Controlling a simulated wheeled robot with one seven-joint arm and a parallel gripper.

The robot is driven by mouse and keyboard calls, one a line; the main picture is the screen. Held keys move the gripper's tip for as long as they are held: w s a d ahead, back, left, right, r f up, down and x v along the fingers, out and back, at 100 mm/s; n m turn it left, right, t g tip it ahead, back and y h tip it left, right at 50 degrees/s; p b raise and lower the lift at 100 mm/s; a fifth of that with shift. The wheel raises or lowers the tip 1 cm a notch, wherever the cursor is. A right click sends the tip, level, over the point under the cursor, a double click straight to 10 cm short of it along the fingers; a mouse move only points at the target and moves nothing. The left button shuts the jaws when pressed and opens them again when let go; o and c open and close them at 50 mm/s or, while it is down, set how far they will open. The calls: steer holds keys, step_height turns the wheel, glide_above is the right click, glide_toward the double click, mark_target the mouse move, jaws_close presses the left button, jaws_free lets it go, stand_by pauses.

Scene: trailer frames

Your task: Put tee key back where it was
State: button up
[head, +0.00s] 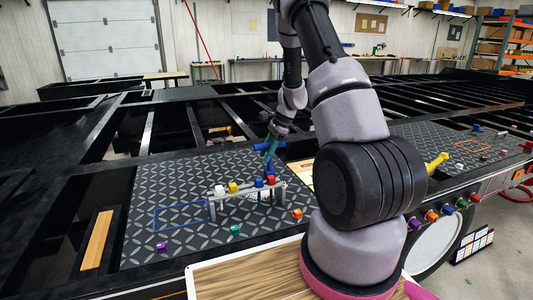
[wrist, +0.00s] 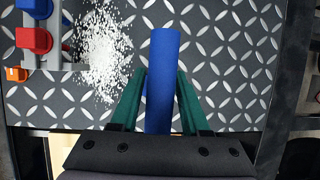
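My gripper (head: 270,152) reaches down over the patterned black deck plate, just behind the small rack. In the wrist view its two green fingers (wrist: 161,78) are closed against the sides of a thick blue bar, which I take for the tee key (wrist: 164,55). The bar extends past the fingertips. In the head view a blue bar (head: 262,146) crosses at the fingers, and more blue shows just below them. The key's lower end is not clear, nor whether it touches the plate.
The grey rack (head: 224,197) holds white, yellow, blue and red capped pieces. White granules (wrist: 98,55) lie beside it in the wrist view. Small coloured pieces, including an orange one (head: 297,213), lie on the plate. A blue outlined rectangle (head: 181,216) is empty. A yellow object (head: 437,162) stands right.

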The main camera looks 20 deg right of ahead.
steer(key=shift+o, duration=0.3)
steer(key=v, duration=1.2)
steer(key=shift+a, duration=0.1)
steer(key=shift+r, duration=0.35)
steer(key=s+a+r+n+t, duration=0.1)
steer(key=s+a+r+n, duration=0.25)
steer(key=s+r, duration=0.35)
steer(key=s+a+r+n+t, duration=0.1)
steer(key=s+a+r+n, duration=0.3)
steer(key=r, duration=0.6)
steer(key=s+a+r+n+t+h, duration=0.1)
steer(key=s+a+r+n+t, duration=0.1)
steer(key=s, duration=0.6)
steer(key=s+a+r+n+t+h, duration=0.1)
steer(key=s+a+r+n+t, duration=0.1)
steer(key=s, duration=0.7)
steer(key=shift+a+r+n+h, duration=0.4)
steer(key=shift+a+r+n, duration=0.35)
steer(key=shift+n, duration=0.4)
steer(key=shift+f, duration=0.1)
